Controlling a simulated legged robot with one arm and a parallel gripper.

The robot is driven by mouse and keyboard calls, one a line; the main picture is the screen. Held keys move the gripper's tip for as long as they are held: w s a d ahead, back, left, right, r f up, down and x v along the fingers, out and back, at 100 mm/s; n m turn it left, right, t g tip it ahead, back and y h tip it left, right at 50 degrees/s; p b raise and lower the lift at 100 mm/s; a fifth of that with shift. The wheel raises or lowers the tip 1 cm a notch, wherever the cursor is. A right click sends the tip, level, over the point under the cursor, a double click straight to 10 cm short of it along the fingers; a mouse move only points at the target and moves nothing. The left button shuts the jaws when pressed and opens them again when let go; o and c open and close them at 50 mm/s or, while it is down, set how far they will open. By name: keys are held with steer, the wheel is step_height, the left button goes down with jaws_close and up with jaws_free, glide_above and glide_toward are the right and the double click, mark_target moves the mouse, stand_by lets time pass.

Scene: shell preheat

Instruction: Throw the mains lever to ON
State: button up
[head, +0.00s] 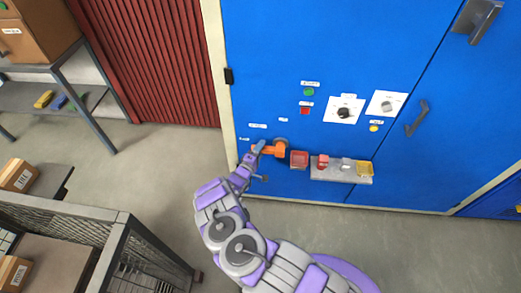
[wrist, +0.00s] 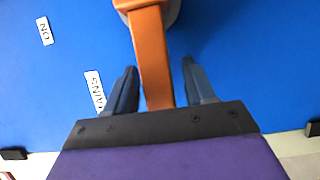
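The orange mains lever (head: 270,150) is on the blue cabinet front, its handle pointing left from a round grey hub in the head view. My gripper (head: 258,149) is at the handle's left end. In the wrist view the lever's orange bar (wrist: 150,60) runs between the two fingers of my gripper (wrist: 160,68). The fingers are apart, with blue panel showing on both sides of the bar. The ON label (wrist: 43,30) and a MAINS label (wrist: 95,90) lie left of the lever in the wrist view.
Right of the lever are a red box (head: 299,160) and a grey ledge (head: 341,179) with small red, grey and yellow items. Above are green (head: 308,92) and red (head: 305,111) buttons and two dials. A wire-mesh cart (head: 118,245) stands at lower left; floor between is clear.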

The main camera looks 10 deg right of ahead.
steer(key=shift+s+d, duration=0.1)
jaws_close()
stand_by(0.3)
